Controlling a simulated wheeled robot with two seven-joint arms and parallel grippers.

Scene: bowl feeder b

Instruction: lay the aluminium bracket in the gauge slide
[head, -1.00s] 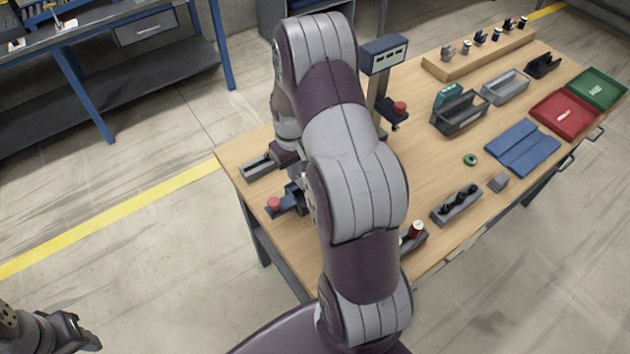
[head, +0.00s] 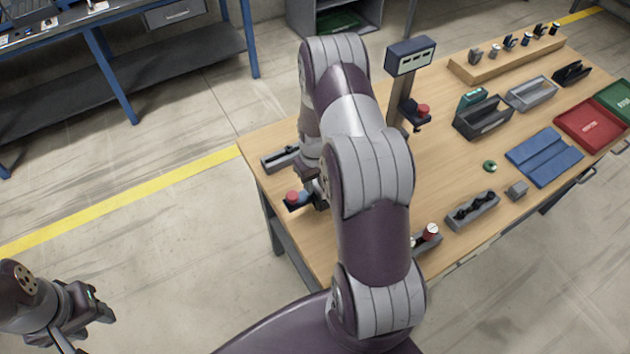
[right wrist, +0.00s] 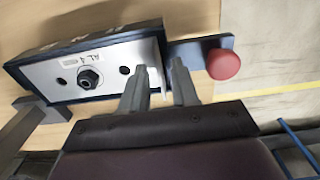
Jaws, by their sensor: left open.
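In the right wrist view a pale metal plate marked "AL 4" (right wrist: 110,62), likely the aluminium bracket, lies in a dark blue frame (right wrist: 60,44). A dark hex-shaped stud shows in its middle, with a hole on each side. The blue slide's arm with its red knob (right wrist: 223,64) extends right; in the head view the red knob (head: 292,197) is at the bench's left end. My right gripper (right wrist: 163,70) is at the plate's right end, fingers apart around a pale upright edge; whether they grip it is unclear. My left gripper (head: 98,305) is open and empty, off the bench.
A grey tray (head: 272,163) lies beside the slide. A display post (head: 411,57) with another red knob (head: 423,110) stands behind my right arm. The floor at left is clear.

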